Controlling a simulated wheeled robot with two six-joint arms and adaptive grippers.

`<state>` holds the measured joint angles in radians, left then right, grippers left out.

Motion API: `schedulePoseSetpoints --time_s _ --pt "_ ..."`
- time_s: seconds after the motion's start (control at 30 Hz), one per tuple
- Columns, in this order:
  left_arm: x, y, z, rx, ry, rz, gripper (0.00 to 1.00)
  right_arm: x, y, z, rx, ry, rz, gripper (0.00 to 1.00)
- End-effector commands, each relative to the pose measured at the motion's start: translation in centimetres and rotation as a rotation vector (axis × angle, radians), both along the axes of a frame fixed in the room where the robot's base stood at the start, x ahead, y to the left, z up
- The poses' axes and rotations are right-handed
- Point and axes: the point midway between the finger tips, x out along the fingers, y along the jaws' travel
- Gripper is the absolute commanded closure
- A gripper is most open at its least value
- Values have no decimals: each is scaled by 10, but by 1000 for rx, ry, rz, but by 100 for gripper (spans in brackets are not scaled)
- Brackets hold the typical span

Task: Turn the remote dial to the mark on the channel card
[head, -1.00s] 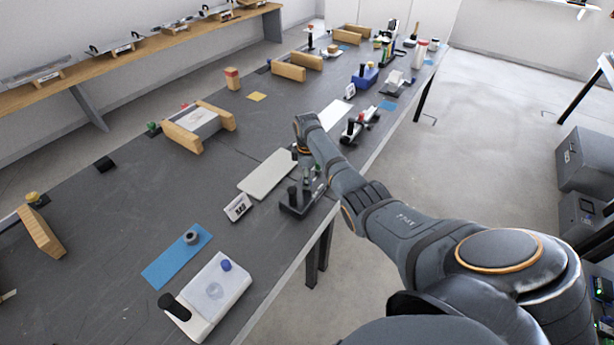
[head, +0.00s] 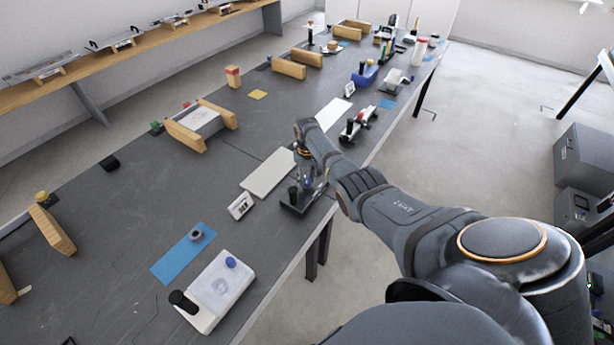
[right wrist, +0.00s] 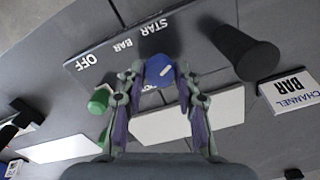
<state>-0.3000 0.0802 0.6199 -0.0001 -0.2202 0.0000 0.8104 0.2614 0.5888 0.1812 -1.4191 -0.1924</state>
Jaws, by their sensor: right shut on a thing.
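The remote (head: 290,210) is a dark box near the table's front edge, partly hidden by my right arm in the head view. In the right wrist view its dark panel (right wrist: 108,62) carries the labels OFF, BAR and STAR. The blue dial (right wrist: 159,66), with a short pale mark on top, sits between the fingers of my right gripper (right wrist: 158,78), which is shut on it. The channel card (head: 240,206) stands left of the remote; in the right wrist view the card (right wrist: 292,90) reads CHANNEL BAR. My left gripper is out of view.
A black post (right wrist: 245,53) and a green knob (right wrist: 99,100) flank the dial. A white plate (head: 268,172) lies behind the remote. A blue mat (head: 183,257) and a white device (head: 220,290) are nearer.

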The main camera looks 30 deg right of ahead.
Motion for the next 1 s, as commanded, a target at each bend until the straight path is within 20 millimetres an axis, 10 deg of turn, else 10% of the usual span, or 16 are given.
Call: schedulePoseSetpoints --time_s 1.0 --pt "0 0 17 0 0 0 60 0 0 1 0 -1 -949 99"
